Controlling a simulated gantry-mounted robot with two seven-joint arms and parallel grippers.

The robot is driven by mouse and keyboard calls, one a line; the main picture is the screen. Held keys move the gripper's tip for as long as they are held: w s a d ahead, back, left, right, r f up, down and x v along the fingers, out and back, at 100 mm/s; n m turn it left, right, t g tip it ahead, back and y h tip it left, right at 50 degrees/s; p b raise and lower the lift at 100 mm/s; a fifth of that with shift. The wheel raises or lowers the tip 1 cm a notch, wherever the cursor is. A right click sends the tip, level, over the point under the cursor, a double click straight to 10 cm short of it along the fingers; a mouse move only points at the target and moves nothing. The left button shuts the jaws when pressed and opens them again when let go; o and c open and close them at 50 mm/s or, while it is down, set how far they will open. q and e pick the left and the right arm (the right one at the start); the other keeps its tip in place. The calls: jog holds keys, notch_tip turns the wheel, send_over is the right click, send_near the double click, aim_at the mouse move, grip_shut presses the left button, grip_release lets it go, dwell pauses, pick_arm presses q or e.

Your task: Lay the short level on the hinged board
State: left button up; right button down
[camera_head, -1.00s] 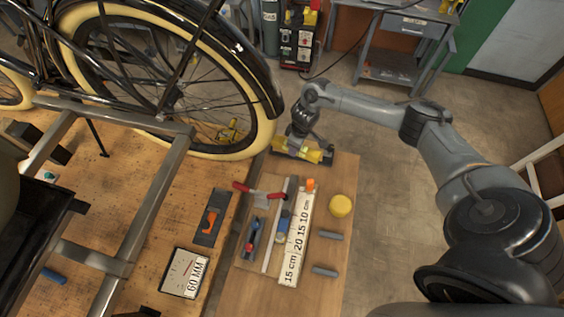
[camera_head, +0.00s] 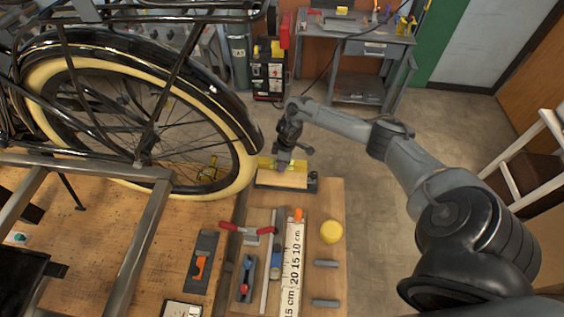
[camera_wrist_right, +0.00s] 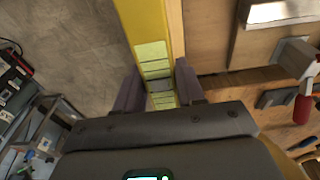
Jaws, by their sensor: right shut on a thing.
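The short level is a yellow bar (camera_head: 265,163) at the far end of the small bench in the head view. My right gripper (camera_head: 284,160) is shut on it, and its fingers hide part of it. In the right wrist view the level (camera_wrist_right: 148,25) runs between the two dark fingers (camera_wrist_right: 160,88), with pale vials along it. The hinged board (camera_head: 284,180) has a tan wooden top and a dark base, just on the near side of the level. Whether the level touches the board cannot be told. My left gripper is not in view.
Nearer on the small bench (camera_head: 325,190) lie a white ruler (camera_head: 293,265), a yellow round thing (camera_head: 332,232), two grey bars (camera_head: 326,264) and a red-handled tool (camera_head: 262,230). A bicycle wheel (camera_head: 245,175) stands close to the left.

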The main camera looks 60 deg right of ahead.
jog(key=shift+r+p, duration=0.1)
jog(key=shift+p, duration=0.2)
jog(key=shift+f+b, duration=1.8)
jog(key=shift+f, duration=1.2)
jog(key=shift+f+b, duration=0.5)
jog(key=shift+f, duration=0.05)
jog(key=c, duration=0.6)
grip_release()
jog(key=shift+r, duration=0.15)
